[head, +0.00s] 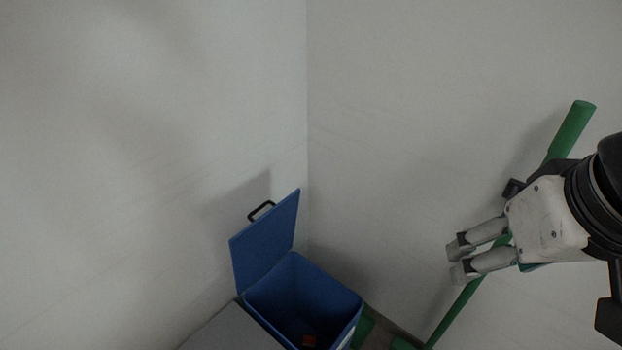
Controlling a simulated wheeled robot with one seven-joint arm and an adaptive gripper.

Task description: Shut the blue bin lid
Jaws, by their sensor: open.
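A blue bin (348,299) stands in the corner at the bottom middle of the head view. Its blue lid (266,241) is open and stands up on the bin's left side. A black handle (261,210) sits at the lid's upper edge. A small orange-brown thing (309,341) lies inside the bin. My gripper (454,262) is at the right, apart from the bin and lid, with its fingers pointing left. It is open, with nothing seen between the fingers.
A green pole (458,307) leans against the right wall behind my gripper. A grey flat surface (232,329) adjoins the bin at the lower left. Green parts (363,328) show at the floor right of the bin. Two plain walls meet behind it.

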